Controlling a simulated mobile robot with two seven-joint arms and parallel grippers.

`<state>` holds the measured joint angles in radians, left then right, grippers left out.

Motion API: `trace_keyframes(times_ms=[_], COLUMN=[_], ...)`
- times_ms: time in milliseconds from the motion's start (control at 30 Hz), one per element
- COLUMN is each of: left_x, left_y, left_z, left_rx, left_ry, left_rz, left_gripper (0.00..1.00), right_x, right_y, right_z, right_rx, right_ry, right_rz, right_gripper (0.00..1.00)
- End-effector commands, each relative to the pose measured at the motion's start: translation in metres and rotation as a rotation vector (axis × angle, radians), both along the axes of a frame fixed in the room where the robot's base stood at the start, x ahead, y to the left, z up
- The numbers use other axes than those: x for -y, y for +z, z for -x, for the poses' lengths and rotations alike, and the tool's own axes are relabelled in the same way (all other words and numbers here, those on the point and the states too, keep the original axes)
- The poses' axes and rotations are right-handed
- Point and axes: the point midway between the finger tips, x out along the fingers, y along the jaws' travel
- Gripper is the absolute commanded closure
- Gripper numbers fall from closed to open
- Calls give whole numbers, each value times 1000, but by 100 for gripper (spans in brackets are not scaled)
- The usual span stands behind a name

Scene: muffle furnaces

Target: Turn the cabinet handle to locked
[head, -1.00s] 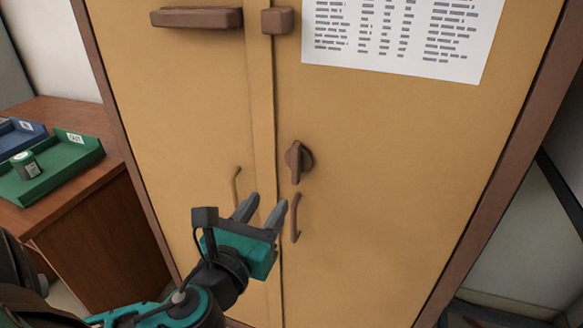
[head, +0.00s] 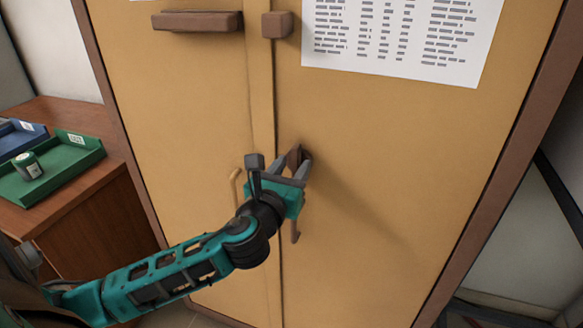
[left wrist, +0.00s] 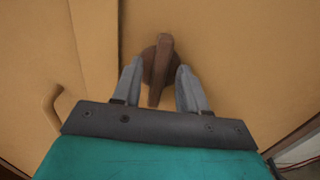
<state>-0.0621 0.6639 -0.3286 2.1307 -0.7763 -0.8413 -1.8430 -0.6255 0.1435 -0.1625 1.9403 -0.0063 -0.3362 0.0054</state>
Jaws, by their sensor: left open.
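The cabinet handle (head: 295,155) is a brown turn knob on a round base, on the right door of the tan cabinet (head: 400,200). In the left wrist view the handle (left wrist: 161,62) stands nearly upright, its grip pointing down toward me. My left gripper (head: 290,166) is open at the handle, and it also shows in the left wrist view (left wrist: 156,90). Its two grey fingers lie on either side of the handle's lower part, with a small gap on each side. In the head view the gripper partly hides the handle. My right gripper is not in view.
Fixed pull handles hang below, one on the left door (head: 235,188) and one on the right door (head: 295,225). A paper sheet (head: 395,38) is on the right door. A wooden desk (head: 85,205) with a green tray (head: 85,150) stands at left.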

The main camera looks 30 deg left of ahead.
Motion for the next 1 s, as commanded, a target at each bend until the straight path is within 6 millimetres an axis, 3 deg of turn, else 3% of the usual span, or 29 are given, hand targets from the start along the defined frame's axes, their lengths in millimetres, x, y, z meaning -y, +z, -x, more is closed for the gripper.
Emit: trace_keyframes(times_ms=[267,733,1000], left_x=[0,0,0], left_y=[0,0,0], left_z=[-2,-2,-2], left_rx=[0,0,1], left_ry=[0,0,0], left_rz=[1,1,5], left_gripper=[57,100,100], right_x=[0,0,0], right_y=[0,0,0], right_z=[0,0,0], right_rx=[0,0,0], right_ry=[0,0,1], right_rz=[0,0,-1], right_gripper=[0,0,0])
